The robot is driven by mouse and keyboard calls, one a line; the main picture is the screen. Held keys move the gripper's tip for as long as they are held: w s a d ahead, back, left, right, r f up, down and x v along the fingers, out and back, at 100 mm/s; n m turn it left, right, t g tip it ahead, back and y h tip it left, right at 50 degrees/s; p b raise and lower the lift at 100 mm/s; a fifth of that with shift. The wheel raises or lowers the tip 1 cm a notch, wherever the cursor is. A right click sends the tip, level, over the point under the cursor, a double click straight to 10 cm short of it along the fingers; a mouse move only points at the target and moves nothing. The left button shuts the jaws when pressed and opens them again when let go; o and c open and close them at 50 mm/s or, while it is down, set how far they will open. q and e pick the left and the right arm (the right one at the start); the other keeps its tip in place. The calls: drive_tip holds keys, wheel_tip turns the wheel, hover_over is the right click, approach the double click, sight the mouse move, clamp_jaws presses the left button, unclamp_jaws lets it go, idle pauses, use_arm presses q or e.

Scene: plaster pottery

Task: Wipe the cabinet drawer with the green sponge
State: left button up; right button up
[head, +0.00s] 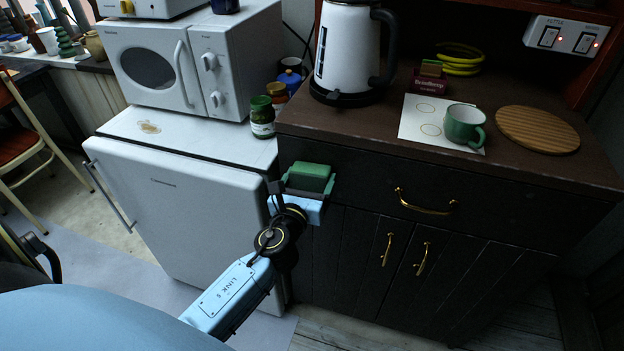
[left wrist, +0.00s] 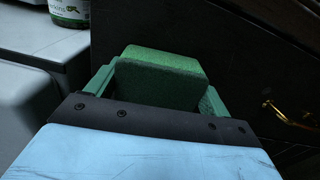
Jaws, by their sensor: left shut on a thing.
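My left gripper (head: 306,186) is shut on the green sponge (head: 309,177), a block held between its two green fingers. The sponge also shows in the left wrist view (left wrist: 160,78). The gripper is in front of the left end of the dark cabinet's drawer (head: 475,217), which has a brass handle (head: 425,203). The drawer looks shut. I cannot tell whether the sponge touches the drawer front. My right gripper is not in view.
A white fridge (head: 185,215) stands left of the cabinet, with a microwave (head: 190,60) and jars (head: 262,118) on top. The cabinet top holds a kettle (head: 346,45), a green mug (head: 464,124) and a round wooden board (head: 537,129). Brass door handles (head: 387,249) stick out below the drawer.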

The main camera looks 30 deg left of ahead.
use_arm(q)
drive_tip(key=shift+v, duration=3.05)
drive_tip(key=v, duration=0.3)
